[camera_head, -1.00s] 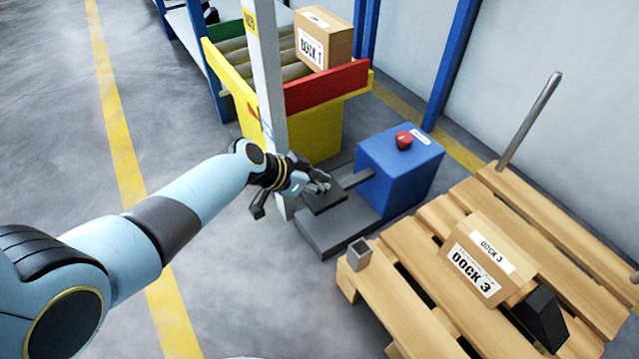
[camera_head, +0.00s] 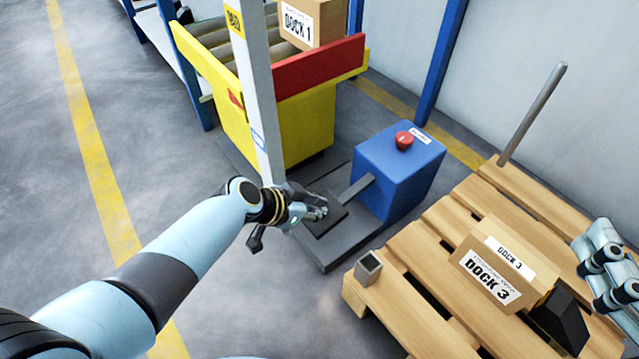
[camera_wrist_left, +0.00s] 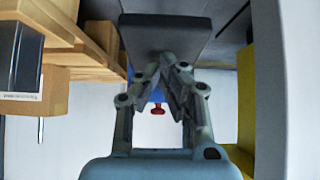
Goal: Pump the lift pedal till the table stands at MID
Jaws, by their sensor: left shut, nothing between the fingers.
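The lift pedal (camera_head: 330,222) is a dark plate on a short lever from a blue box (camera_head: 395,170). My left gripper (camera_head: 319,209) is shut and empty, its tips at the pedal; I cannot tell if they touch it. In the left wrist view the closed fingertips (camera_wrist_left: 168,62) are in front of the dark pedal plate (camera_wrist_left: 165,38). The yellow lift table (camera_head: 310,125) has a red end board and carries a DOCK 1 carton (camera_head: 312,22). A red pointer (camera_head: 236,98) shows beside the white post (camera_head: 257,80), above a blue mark (camera_head: 257,139). My right gripper (camera_head: 600,260) is at the right edge, its jaws unclear.
A red button (camera_head: 404,139) tops the blue box. The floor at left is clear.

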